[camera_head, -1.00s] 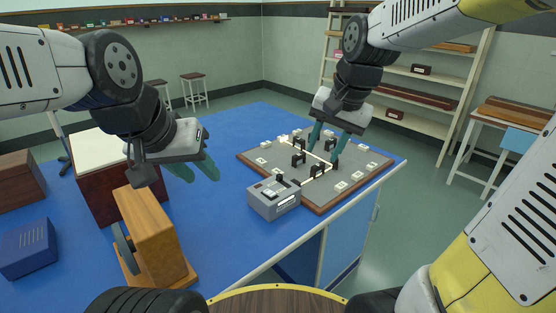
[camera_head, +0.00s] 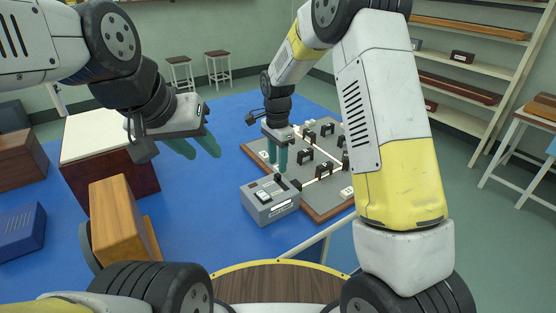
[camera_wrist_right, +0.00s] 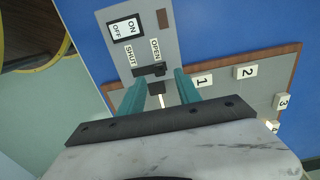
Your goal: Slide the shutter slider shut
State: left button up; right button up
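The grey shutter box (camera_head: 268,200) sits on the blue bench beside the pegged board. In the right wrist view its top (camera_wrist_right: 119,15) carries SHUT and OPEN labels and an ON/OFF label. The black shutter slider (camera_wrist_right: 149,71) is close to these two labels; its exact setting is hard to tell. My right gripper (camera_head: 276,166) points down just behind the box. In the wrist view its teal fingers (camera_wrist_right: 160,80) are apart, with the slider between their tips; I cannot tell whether they touch it. My left gripper (camera_head: 203,155) is open and empty above the bench, left of the box.
The grey board (camera_head: 325,195) with black holders and numbered tags lies just beyond and right of the box. A wooden block (camera_head: 118,215) and a white-topped box (camera_head: 95,135) stand at left. Blue bench surface is clear between them and the shutter box.

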aim_at(278, 174)
jog(key=shift+f, duration=2.35)
jog(key=shift+c, duration=0.4)
grip_shut()
